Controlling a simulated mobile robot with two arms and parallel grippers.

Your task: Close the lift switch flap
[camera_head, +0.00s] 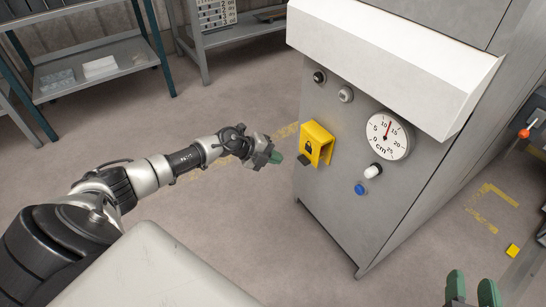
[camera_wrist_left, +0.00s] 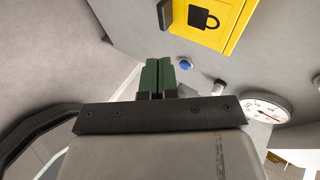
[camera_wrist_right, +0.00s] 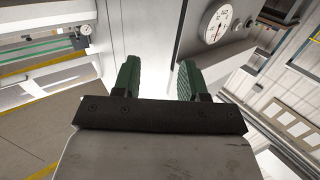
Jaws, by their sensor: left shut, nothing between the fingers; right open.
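The yellow lift switch flap (camera_head: 317,143) carries a black padlock symbol and sits on the grey front of the machine, standing out from it. A dark tab (camera_head: 304,160) shows at its lower left; whether it belongs to the flap or the switch I cannot tell. In the left wrist view the flap (camera_wrist_left: 222,22) is at the top, cut off by the frame edge. My left gripper (camera_head: 275,157) is shut and empty, just left of the flap and apart from it. My right gripper (camera_head: 473,286) is open and empty at the bottom right, far from the flap.
Shelving (camera_head: 95,65) stands back left. The floor between is clear.

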